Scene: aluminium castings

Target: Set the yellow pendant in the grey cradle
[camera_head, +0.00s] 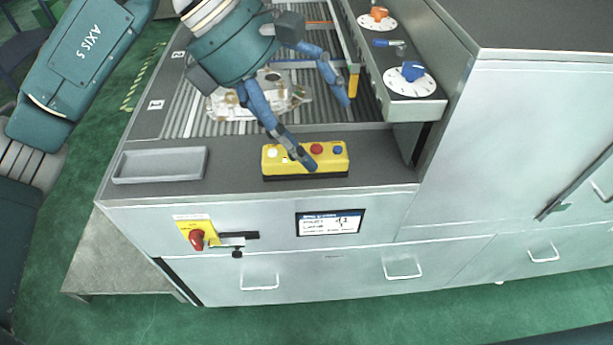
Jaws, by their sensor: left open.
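The yellow pendant (272,160) is a long box with white, red and blue buttons and a dark underside. It lies on the dark front ledge of the machine, right of the grey cradle. The grey cradle (160,178) is a shallow, empty rectangular tray at the left end of the same ledge. My left gripper (328,133) comes down from the top with its blue fingers spread. One fingertip overlaps the middle of the pendant in the picture and hides part of its top; I cannot tell if it touches. The other fingertip is behind the pendant. My right gripper is not in view.
An aluminium casting (290,95) lies on the ribbed bed behind the ledge. A side panel with orange and blue knobs (412,72) and a tall cabinet (535,120) bound the right. A red switch (197,238) juts from the front. The ledge between cradle and pendant is clear.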

